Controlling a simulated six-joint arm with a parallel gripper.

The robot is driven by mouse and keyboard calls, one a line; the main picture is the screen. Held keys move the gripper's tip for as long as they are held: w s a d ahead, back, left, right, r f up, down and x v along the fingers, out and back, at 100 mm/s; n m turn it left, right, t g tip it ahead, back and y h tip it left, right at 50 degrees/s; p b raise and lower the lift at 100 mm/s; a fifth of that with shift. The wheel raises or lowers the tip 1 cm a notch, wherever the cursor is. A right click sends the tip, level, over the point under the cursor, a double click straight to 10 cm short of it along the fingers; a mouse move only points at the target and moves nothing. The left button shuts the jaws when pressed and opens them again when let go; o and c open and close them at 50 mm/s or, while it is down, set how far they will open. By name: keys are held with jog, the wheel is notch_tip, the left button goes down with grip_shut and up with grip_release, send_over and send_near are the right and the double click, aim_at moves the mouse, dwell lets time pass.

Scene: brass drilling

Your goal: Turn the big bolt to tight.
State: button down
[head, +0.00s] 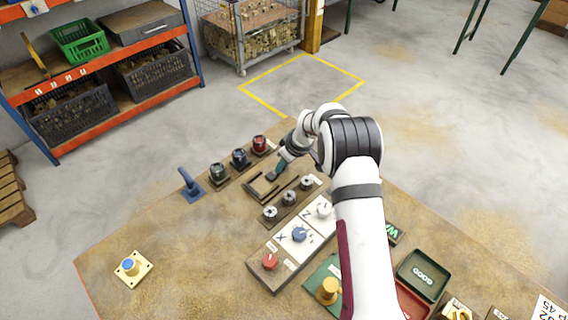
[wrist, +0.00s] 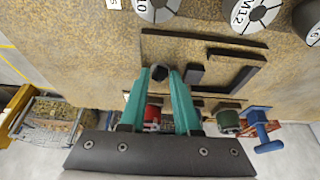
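No bolt is clearly labelled in view. A blue-topped fitting on a square brass plate (head: 131,267) stands at the bench's left front. A stout brass cylinder (head: 328,290) stands on a green plate at the front, partly beside my arm. I cannot tell which is the big bolt. My gripper (head: 272,176) is low over a dark-edged bay on the bench. In the wrist view, its teal fingers (wrist: 156,76) lie on both sides of a small dark faceted piece (wrist: 158,72), near the fingertips. Whether they press on it is unclear.
Dark bay strips (wrist: 205,40) lie beside the fingers.

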dwell(0.3)
jog(key=shift+s+a+m+t+h, duration=0.1)
jog(key=shift+m+t+h, duration=0.3)
jog(key=shift+m, duration=1)
jog(key=shift+s+a+m+t+h, duration=0.1)
jog(key=shift+m+h, duration=0.5)
jog(key=shift+m, duration=0.8)
jog(key=shift+f, duration=0.15)
jog(key=c, duration=1)
grip_release()
